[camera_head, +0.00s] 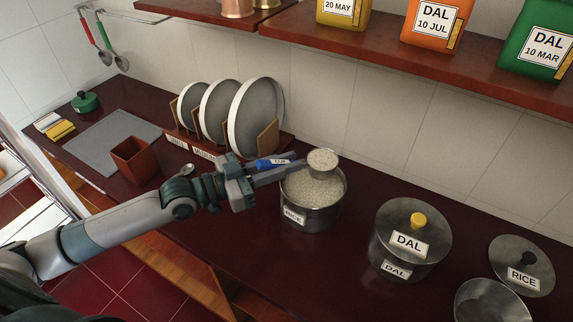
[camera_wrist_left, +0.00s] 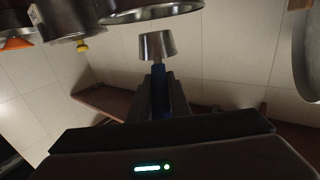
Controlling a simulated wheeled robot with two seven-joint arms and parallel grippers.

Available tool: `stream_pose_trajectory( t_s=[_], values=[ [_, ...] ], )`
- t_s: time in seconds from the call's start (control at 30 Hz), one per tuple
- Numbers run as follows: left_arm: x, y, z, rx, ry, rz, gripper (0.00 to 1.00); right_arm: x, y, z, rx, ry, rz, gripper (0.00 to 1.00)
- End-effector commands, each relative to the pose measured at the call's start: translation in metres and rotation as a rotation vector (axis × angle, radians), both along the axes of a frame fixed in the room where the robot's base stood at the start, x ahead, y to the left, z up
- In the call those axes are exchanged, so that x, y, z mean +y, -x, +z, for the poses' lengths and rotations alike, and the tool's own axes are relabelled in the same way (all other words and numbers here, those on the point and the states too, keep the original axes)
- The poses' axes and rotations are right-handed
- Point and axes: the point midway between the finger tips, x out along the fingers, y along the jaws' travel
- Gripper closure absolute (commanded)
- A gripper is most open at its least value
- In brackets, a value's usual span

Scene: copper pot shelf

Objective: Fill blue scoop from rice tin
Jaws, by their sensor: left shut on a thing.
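The rice tin (camera_head: 311,211) is an open steel pot labelled RICE on the dark red counter, with white rice (camera_head: 312,188) inside. The blue scoop (camera_head: 322,160) has a round steel cup and a blue handle (camera_head: 272,163). My left gripper (camera_head: 285,170) is shut on the blue handle, beside the tin. The cup is over the back part of the tin's mouth and holds rice in the head view. In the left wrist view the cup (camera_wrist_left: 157,45) shows beyond the fingers, its outer side towards the camera. My right gripper is not in view.
A lidded DAL tin (camera_head: 410,240), the RICE lid (camera_head: 521,265) and a steel bowl (camera_head: 490,302) are to the right. A plate rack (camera_head: 220,150) stands behind my left gripper. A brown square cup (camera_head: 135,160) is to the left. A shelf (camera_head: 420,60) overhangs the counter.

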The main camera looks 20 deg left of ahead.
Motion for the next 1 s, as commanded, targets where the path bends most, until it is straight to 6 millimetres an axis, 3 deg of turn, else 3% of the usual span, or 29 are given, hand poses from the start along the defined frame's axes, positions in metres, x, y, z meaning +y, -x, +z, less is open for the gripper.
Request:
stream_pose_trajectory(
  t_s=[1.0],
  values=[
    [0.0005, 0.0007, 0.0071, 0.001, 0.000, 0.000, 1.00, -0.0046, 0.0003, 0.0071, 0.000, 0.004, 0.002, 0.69]
  ],
)
